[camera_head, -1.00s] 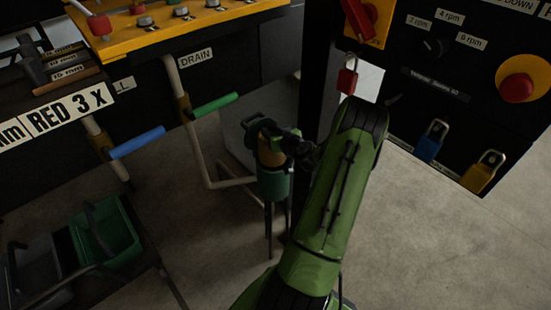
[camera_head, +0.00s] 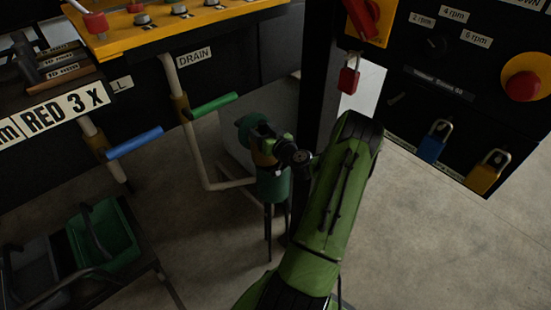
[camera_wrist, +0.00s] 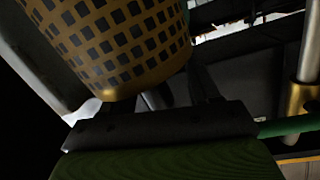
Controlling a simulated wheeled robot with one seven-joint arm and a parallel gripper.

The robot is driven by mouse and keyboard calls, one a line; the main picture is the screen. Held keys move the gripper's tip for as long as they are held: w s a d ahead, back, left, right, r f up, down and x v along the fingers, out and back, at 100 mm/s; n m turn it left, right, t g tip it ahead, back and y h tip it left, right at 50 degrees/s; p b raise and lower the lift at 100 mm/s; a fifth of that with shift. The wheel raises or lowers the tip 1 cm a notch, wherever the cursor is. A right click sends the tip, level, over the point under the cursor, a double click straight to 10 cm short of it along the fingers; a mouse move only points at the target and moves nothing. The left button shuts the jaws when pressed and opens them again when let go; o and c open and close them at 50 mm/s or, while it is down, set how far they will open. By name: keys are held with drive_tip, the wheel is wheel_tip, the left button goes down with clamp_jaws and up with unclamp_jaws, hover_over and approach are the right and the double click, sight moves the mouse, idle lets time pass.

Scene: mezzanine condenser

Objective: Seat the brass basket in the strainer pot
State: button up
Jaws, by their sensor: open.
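The strainer pot (camera_head: 273,185) is a dark green cylinder on thin legs, in the middle of the head view. A bit of the brass basket (camera_head: 264,158) shows between my gripper and the pot's top. In the wrist view the perforated brass basket (camera_wrist: 120,40) fills the upper left, close to my gripper's dark front. The jaws are not around it as far as I can see. The pot's mouth is hidden, so I cannot tell how deep the basket sits.
A green-handled drain pipe (camera_head: 212,106) and a blue-handled pipe (camera_head: 135,143) stand to the left. A dark post (camera_head: 318,100) and a control panel (camera_head: 440,90) with padlocks are on the right. A green bin (camera_head: 103,237) is at lower left. Floor is clear at lower right.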

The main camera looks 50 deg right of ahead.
drive_tip(key=s+a+f+g, duration=0.1)
drive_tip(key=s+f+g, duration=0.1)
drive_tip(key=s, duration=0.4)
drive_tip(key=s+a+f+n+g, duration=0.1)
drive_tip(key=s+a+f+g, duration=0.1)
drive_tip(key=s, duration=0.4)
drive_tip(key=shift+s+f+p, duration=0.35)
drive_tip(key=shift+s+f, duration=0.05)
drive_tip(key=shift+f, duration=0.3)
drive_tip(key=o, duration=0.8)
drive_tip(key=shift+d, duration=0.1)
drive_tip(key=shift+c, duration=0.2)
drive_tip(key=p+v, duration=0.8)
drive_tip(key=v, duration=0.7)
drive_tip(key=shift+s+r, duration=0.2)
drive_tip(key=shift+r, duration=0.3)
